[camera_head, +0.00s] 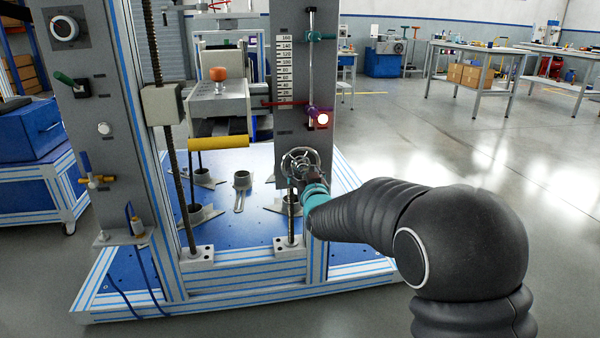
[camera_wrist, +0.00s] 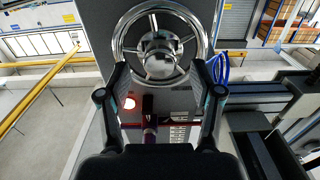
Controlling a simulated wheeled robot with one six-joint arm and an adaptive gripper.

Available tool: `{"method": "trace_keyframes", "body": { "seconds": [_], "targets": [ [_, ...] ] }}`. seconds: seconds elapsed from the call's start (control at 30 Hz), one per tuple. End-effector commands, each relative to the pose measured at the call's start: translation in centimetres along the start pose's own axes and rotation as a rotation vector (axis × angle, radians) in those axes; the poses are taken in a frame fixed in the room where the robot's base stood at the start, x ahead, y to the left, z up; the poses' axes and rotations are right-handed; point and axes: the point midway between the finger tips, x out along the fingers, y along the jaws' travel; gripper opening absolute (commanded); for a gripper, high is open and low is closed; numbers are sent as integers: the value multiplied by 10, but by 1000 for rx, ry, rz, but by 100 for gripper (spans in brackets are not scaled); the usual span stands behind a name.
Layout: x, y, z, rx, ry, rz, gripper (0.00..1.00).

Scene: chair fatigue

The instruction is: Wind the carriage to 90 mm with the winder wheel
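The winder wheel (camera_head: 299,161), a chrome spoked handwheel, is on the lower front of the grey column. In the wrist view the wheel (camera_wrist: 160,50) fills the top middle. My gripper (camera_wrist: 160,70) is open, its two fingers on either side of the wheel's lower rim; I cannot tell whether they touch it. In the head view my gripper (camera_head: 304,184) is just below the wheel, partly hidden by my arm. The carriage (camera_head: 218,103) is a grey block with an orange knob on top. A red pointer (camera_head: 282,103) lies near the bottom of the millimetre scale (camera_head: 285,70), below the 20 mark.
A teal clamp (camera_head: 320,36) sits high on the rod beside the scale, and a purple clamp (camera_head: 318,112) low, near a glowing red lamp (camera_head: 323,119). A yellow roller (camera_head: 218,142) hangs at the carriage front. The floor right of the rig is open.

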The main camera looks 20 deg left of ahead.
Motion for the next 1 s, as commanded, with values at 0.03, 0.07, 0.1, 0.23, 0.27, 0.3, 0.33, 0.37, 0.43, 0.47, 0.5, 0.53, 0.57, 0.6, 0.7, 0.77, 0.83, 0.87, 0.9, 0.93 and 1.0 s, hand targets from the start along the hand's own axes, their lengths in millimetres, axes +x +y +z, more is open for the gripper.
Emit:
{"method": "trace_keyframes", "body": {
  "seconds": [0.03,0.07,0.1,0.23,0.27,0.3,0.33,0.37,0.43,0.47,0.5,0.53,0.57,0.6,0.7,0.77,0.83,0.87,0.9,0.93,1.0],
  "targets": [
    [-5,0,3,0,1,0,65],
    [-8,0,3,0,0,0,65],
    [-11,0,2,0,1,0,65],
    [-15,0,1,0,-1,0,65],
    [-15,0,1,0,-1,0,65],
    [-15,0,1,0,-1,0,65],
    [-15,0,1,0,-1,0,65],
    [-15,0,1,0,-1,0,65],
    [-15,0,1,0,-1,0,65],
    [-15,0,1,0,-1,0,65],
    [-15,0,1,-6,-1,0,65],
    [-15,0,2,-15,-1,0,65],
    [-15,0,2,-31,0,0,65],
    [-15,0,3,-62,1,0,65],
    [-15,0,3,-161,2,0,65],
    [-15,0,3,-215,1,0,65],
    [-15,0,2,-264,0,0,65],
    [-15,0,2,-279,0,0,65],
    [-15,0,1,-292,0,0,65],
    [-15,0,1,-298,0,0,65],
    [-15,0,0,-303,0,0,65]
  ]
}}
